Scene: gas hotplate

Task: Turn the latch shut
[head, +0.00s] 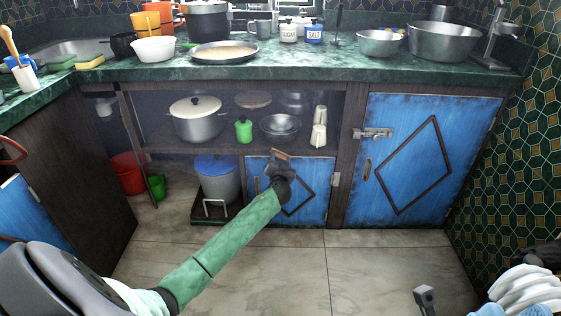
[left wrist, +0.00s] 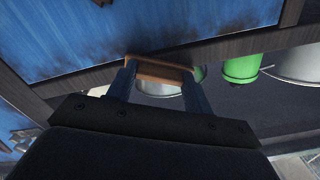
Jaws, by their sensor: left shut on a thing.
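A small brown wooden latch (head: 280,154) sits at the top edge of the small blue door (head: 312,176) in the lower cabinet. The door looks closed against its frame. My left gripper (head: 279,166) is at the latch, and its wrist hides part of the door. In the left wrist view my left gripper (left wrist: 160,80) has its two blue fingers shut on the latch (left wrist: 160,70), which lies across between them.
A larger blue door (head: 405,160) with a metal bolt (head: 373,133) stands to the right. The open shelf above the small door holds a lidded pot (head: 198,122), a green jar (head: 243,131) and bowls (head: 280,127). A blue-lidded pot (head: 217,182) stands left of the door.

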